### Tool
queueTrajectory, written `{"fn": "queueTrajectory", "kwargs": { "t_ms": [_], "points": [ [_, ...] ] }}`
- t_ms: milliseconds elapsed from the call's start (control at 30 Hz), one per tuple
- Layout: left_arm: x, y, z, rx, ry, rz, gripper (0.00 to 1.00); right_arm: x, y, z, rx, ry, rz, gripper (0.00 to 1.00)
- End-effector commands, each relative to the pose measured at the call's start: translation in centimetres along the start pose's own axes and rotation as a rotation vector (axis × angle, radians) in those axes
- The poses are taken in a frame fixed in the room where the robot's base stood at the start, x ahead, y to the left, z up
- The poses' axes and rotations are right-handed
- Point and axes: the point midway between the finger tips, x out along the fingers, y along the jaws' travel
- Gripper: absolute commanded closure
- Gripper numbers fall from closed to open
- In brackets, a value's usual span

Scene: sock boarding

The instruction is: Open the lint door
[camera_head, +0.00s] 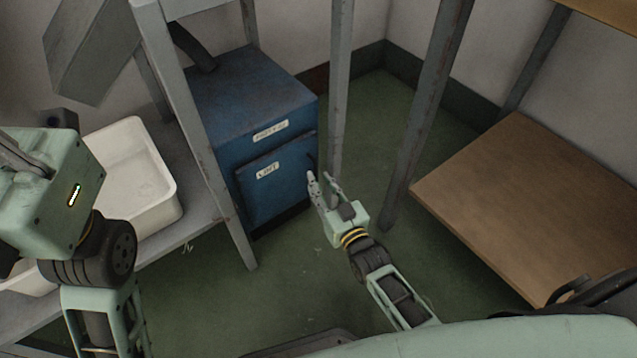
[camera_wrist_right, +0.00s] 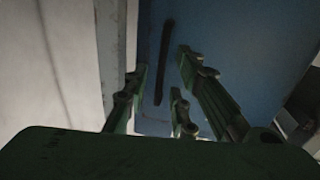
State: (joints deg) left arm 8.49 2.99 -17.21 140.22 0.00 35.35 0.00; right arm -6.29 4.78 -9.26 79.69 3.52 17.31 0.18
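The lint door (camera_head: 276,181) is the lower front panel of a blue cabinet (camera_head: 245,90), with a white label reading LINT. The door looks shut. A dark upright handle (camera_head: 311,160) is at its right edge; it also shows in the right wrist view (camera_wrist_right: 164,62) as a dark bar on the blue face. My right gripper (camera_head: 326,176) is open and empty, just in front of the handle's side of the door. In the right wrist view its spread fingers (camera_wrist_right: 172,95) point toward the bar, apparently not around it. My left arm is at the left edge; its fingers are not visible.
A grey post (camera_head: 339,90) stands close behind my right gripper, and another leg (camera_head: 425,115) is further right. A frame leg (camera_head: 215,170) stands left of the cabinet. A white tray (camera_head: 168,205) sits on the left bench. A brown table (camera_head: 530,190) is at right. Green floor is clear in front.

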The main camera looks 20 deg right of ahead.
Motion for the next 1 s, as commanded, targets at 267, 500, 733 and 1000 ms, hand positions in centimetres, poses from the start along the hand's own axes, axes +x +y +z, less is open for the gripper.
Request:
{"fn": "queueTrajectory", "kwargs": {
  "t_ms": [267,500,733,1000],
  "points": [
    [0.5,0.2,-0.4,0.004,0.029,0.011,1.00,2.0,0.0,0.0,0.000,0.000,0.000,0.76],
    [0.5,0.2,-0.4,0.004,0.028,0.012,1.00,2.0,0.0,0.0,0.000,-0.001,0.000,0.78],
    [0.5,0.2,-0.4,0.004,0.028,0.012,1.00,2.0,0.0,0.0,0.000,-0.001,0.000,0.98],
    [0.5,0.2,-0.4,0.004,0.028,0.011,1.00,2.0,0.1,0.0,0.000,-0.001,0.001,1.00]
  ]
}}
